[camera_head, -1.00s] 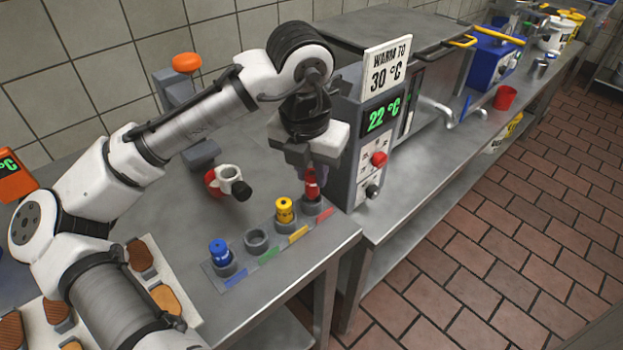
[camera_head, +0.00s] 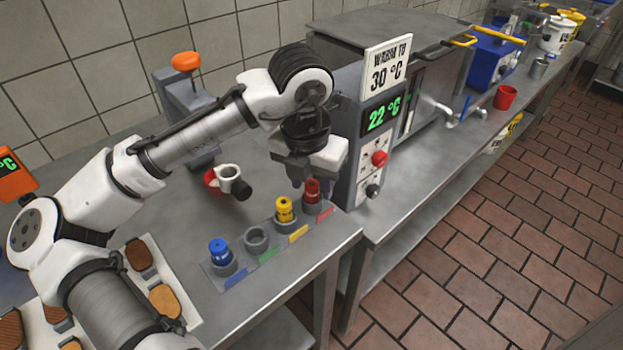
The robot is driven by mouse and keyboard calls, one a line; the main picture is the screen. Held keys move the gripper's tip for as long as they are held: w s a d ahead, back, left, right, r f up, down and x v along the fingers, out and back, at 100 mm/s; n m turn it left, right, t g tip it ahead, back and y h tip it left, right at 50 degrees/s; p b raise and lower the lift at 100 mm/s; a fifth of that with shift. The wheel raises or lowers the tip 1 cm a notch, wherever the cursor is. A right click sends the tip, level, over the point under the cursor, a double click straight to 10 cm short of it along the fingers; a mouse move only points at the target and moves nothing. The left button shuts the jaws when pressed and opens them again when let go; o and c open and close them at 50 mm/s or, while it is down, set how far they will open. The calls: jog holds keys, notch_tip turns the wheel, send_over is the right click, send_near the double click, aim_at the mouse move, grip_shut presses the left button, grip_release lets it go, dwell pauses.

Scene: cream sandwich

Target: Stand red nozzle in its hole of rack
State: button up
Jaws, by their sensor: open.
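The red nozzle (camera_head: 312,190) stands upright in the end hole of the rack (camera_head: 267,259), the hole beside the red label (camera_head: 326,214). My gripper (camera_head: 303,182) is open, just above and behind the red nozzle, and appears clear of it. The yellow nozzle (camera_head: 284,209) and the blue nozzle (camera_head: 220,252) stand in holes of the same rack. The hole by the green label (camera_head: 256,239) is empty.
The warmer (camera_head: 372,150) with its 22 °C display stands close to the right of my gripper. A red and white clamp-like part (camera_head: 227,178) lies to the left. The table's front edge runs close by the rack.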

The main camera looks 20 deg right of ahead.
notch_tip(320, 180, up, 12)
jog(key=s+a, duration=0.1)
jog(key=shift+a, duration=0.2)
jog(key=shift+s, duration=0.1)
dwell(0.5)
